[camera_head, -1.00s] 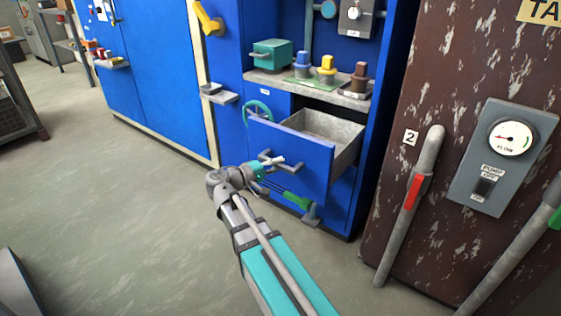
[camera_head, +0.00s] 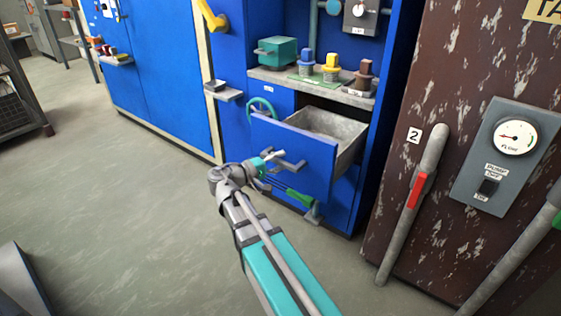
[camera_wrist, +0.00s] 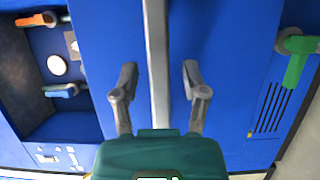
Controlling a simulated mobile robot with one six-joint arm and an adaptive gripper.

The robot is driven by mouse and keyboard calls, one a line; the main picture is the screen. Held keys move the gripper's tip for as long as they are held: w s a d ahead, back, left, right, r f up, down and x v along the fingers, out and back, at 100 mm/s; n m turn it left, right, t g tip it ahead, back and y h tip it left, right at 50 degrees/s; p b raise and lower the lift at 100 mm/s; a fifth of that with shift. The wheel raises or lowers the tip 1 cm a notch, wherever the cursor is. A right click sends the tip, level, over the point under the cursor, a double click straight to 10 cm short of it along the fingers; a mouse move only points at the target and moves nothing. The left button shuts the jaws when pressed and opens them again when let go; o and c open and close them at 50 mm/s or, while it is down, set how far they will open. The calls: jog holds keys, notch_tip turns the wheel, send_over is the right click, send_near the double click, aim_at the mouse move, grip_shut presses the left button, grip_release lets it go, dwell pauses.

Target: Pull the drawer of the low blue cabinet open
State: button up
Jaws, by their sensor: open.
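The low blue cabinet (camera_head: 345,210) has its drawer (camera_head: 300,155) pulled out, with the grey inside showing from above. The drawer's grey bar handle (camera_head: 288,164) is on its blue front. My gripper (camera_head: 272,158) is in front of the drawer, close to the handle. In the wrist view, the open fingers of my gripper (camera_wrist: 158,72) stand on either side of a long grey bar (camera_wrist: 157,40), with a gap on both sides. The exact depth between fingertips and handle is hard to tell.
A green-handled lever (camera_head: 298,197) is low on the cabinet, near my arm. A teal handwheel (camera_head: 262,108) is left of the drawer. A shelf above holds a teal box (camera_head: 278,50) and several coloured knobs. A brown panel with a red-marked lever (camera_head: 421,185) stands right. Floor is clear left.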

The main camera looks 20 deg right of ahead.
jog(key=shift+a, duration=0.2)
jog(key=s+a, duration=0.2)
jog(key=a, duration=0.9)
jog(key=shift+a, duration=0.25)
dwell(0.4)
